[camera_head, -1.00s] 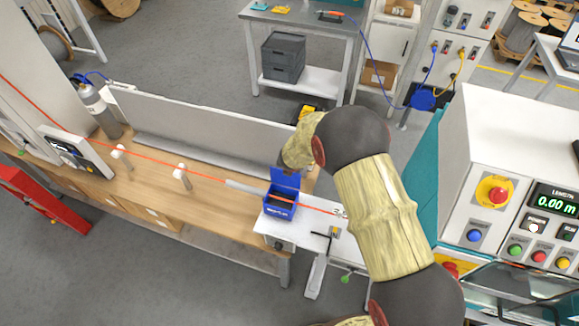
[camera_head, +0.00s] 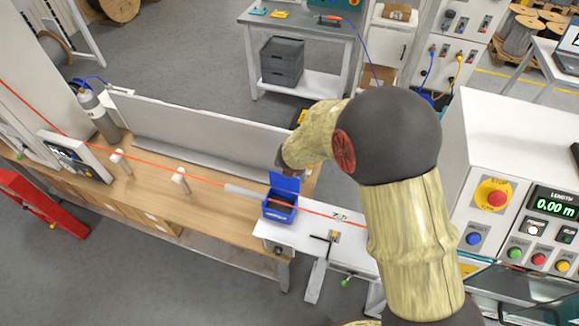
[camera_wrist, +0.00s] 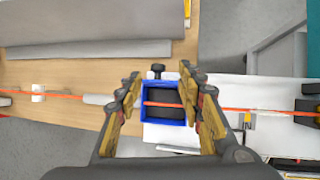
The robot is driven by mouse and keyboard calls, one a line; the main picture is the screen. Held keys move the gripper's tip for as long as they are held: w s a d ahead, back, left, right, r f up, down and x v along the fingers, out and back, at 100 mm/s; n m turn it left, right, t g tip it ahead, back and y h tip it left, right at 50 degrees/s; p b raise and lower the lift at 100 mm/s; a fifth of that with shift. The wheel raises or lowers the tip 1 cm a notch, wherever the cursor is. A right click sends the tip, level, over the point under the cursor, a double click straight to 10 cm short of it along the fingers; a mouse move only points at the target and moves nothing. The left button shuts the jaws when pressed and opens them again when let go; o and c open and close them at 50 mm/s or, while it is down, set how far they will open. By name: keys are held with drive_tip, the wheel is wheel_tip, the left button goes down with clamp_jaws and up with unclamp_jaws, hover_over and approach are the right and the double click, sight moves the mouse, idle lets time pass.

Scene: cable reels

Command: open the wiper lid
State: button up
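The wiper is a small blue box (camera_head: 279,208) on the white table end. Its blue lid (camera_head: 285,183) stands raised at the far side. The orange-red cable (camera_head: 320,212) runs through the box. In the wrist view the box (camera_wrist: 147,92) shows from above, its dark inside (camera_wrist: 163,97) uncovered and crossed by the cable. My gripper (camera_wrist: 160,78) is open, with one finger on each side of the box in that view and nothing between the tips that I can see held. In the head view the fingers are mostly hidden behind the lid and wrist.
A grey upright panel (camera_head: 200,128) runs along the back of the wooden bench (camera_head: 140,197). White cable guides (camera_head: 180,180) stand left of the box. A small clamp (camera_head: 330,238) lies to the right. The control console (camera_head: 490,150) stands at the right.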

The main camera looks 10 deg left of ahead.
sight(284, 178)
drive_tip(key=shift+s+r, duration=0.1)
drive_tip(key=shift+r, duration=0.05)
